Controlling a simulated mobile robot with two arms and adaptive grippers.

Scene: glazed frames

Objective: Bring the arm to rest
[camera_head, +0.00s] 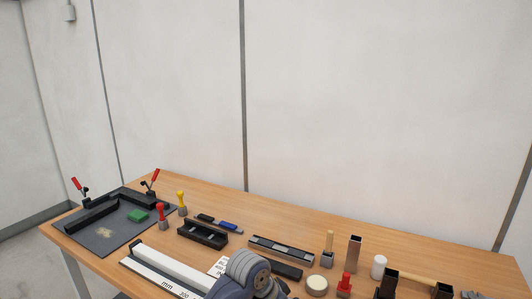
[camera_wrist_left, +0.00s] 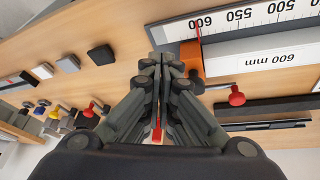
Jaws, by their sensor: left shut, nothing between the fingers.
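My left gripper (camera_wrist_left: 165,62) fills the middle of the left wrist view. Its two dark fingers are together and nothing shows between them. The fingers are over the wooden table (camera_wrist_left: 120,22), with an orange block (camera_wrist_left: 191,58) just to their right; I cannot tell the height above the table. In the head view a grey-blue arm link of mine (camera_head: 250,268) shows at the bottom middle, in front of the table's near part; its gripper is hidden there. My right gripper is in neither view.
A white measuring beam (camera_head: 160,268) lies at the table's front. A dark tray (camera_head: 90,238) with clamps is at left. Black holders (camera_head: 203,234), a red-topped post (camera_head: 344,284) and a white cylinder (camera_head: 379,266) stand around. The wall (camera_head: 370,120) behind is bare.

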